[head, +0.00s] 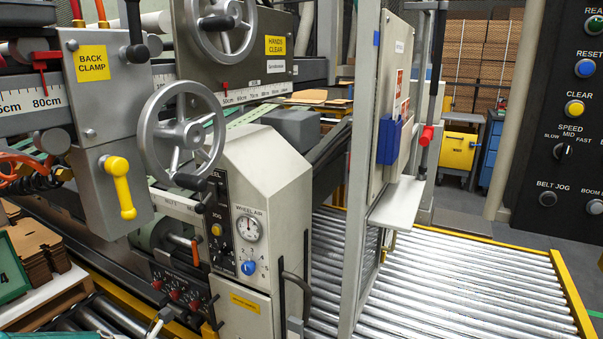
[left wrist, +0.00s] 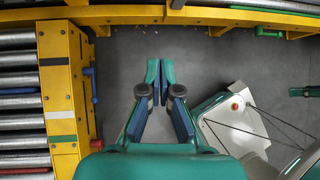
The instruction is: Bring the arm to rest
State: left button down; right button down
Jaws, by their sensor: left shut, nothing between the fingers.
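My left gripper (left wrist: 160,85) shows in the left wrist view, with its two teal and blue fingers together and nothing between them. It points down over bare grey floor (left wrist: 195,62), apart from the yellow frames around it. No gripper can be made out in the head view.
In the left wrist view a yellow post (left wrist: 64,100) with roller ends stands left and a yellow rail (left wrist: 225,16) runs along the top. The head view shows a grey machine with handwheels (head: 180,135), a roller conveyor (head: 450,270) and a dark button panel (head: 555,120).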

pick_arm(q)
jog(key=s+d+f+m+g+p, duration=0.1)
jog(key=s+d+f+m+p, duration=0.2)
jog(key=s+m, duration=0.5)
jog(key=s+d+f+m+g+p, duration=0.2)
jog(key=s+d+m, duration=0.4)
jog(key=s+m, duration=0.3)
jog(key=s+d+f+m+g+y+p, duration=0.1)
jog(key=s+d+f+m+p, duration=0.3)
jog(key=s+m, duration=0.5)
jog(key=shift+s+d+f+m+g, duration=0.15)
jog(key=shift+d+f+m+g, duration=0.3)
jog(key=shift+d+m+g, duration=0.35)
